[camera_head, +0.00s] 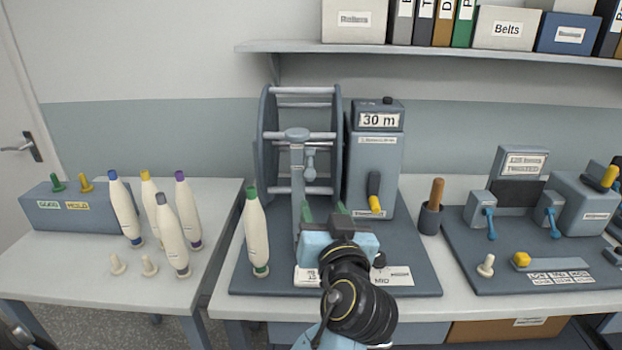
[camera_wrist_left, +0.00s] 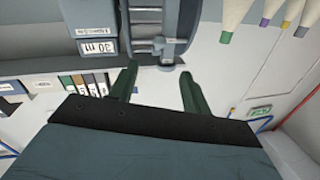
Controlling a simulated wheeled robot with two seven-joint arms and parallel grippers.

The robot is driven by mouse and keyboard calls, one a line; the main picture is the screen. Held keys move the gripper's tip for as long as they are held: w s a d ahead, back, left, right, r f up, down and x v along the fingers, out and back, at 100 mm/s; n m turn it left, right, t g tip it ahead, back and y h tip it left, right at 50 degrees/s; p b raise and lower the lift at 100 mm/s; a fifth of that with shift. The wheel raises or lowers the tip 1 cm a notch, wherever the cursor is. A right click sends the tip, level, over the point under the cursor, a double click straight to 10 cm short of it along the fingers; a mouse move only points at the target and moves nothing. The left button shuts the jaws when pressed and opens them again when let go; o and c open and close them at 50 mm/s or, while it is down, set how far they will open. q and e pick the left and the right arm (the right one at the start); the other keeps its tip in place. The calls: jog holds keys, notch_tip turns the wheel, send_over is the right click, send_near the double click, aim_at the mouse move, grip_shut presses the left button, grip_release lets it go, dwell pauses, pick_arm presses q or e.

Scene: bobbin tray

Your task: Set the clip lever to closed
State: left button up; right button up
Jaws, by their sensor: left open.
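My left gripper (camera_head: 325,211) is open, its two green fingers pointing at the grey post (camera_head: 297,180) in front of the winder reel (camera_head: 264,145). A small grey lever-like part (camera_head: 310,165) sits on that post, just above the fingers in the head view; its setting is too small to tell. No part is clearly marked as the clip lever. In the left wrist view the fingers (camera_wrist_left: 158,82) are apart with nothing between them, and the reel and post (camera_wrist_left: 172,48) show beyond. The right gripper is not in view.
A counter box (camera_head: 380,150) reading 30 m, with a yellow-handled crank (camera_head: 375,195), stands right of the reel. A green-tipped bobbin (camera_head: 256,235) stands left of it. Several bobbins (camera_head: 172,235) stand on the left table. Two blue levers (camera_head: 490,222) are on the right station.

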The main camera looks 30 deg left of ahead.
aim_at(311, 177)
pick_arm(q)
jog(key=p+x, duration=0.2)
jog(key=x, duration=1.1)
